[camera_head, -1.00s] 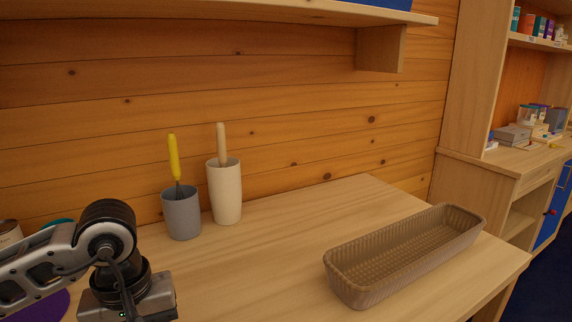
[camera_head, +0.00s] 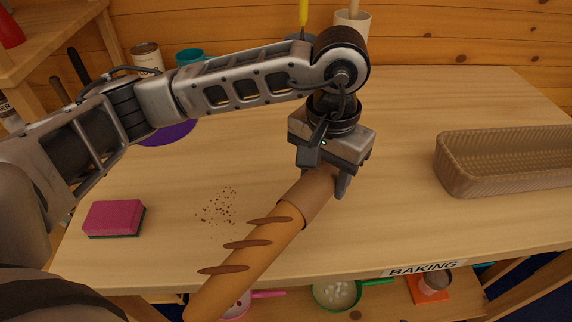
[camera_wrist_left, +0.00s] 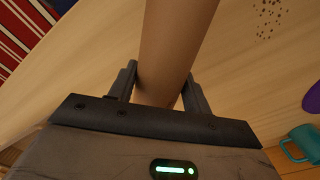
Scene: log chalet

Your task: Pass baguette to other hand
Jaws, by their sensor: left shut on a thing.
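The baguette (camera_head: 262,240) is golden brown with dark slashes and a plain brown band near its upper end. My left gripper (camera_head: 328,180) is shut on that upper end, above the front part of the table. The baguette slants down to the lower left, past the table's front edge. In the left wrist view the plain brown part (camera_wrist_left: 176,45) sits between both fingers (camera_wrist_left: 163,88). My right gripper is not in either view.
A woven basket (camera_head: 500,180) stands on the table (camera_head: 400,220) at the right. A pink sponge (camera_head: 113,217) and crumbs (camera_head: 218,207) lie at the left. A purple bowl (camera_head: 168,134), a teal mug (camera_head: 190,57) and utensil holders stand farther back. A shelf below holds pans.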

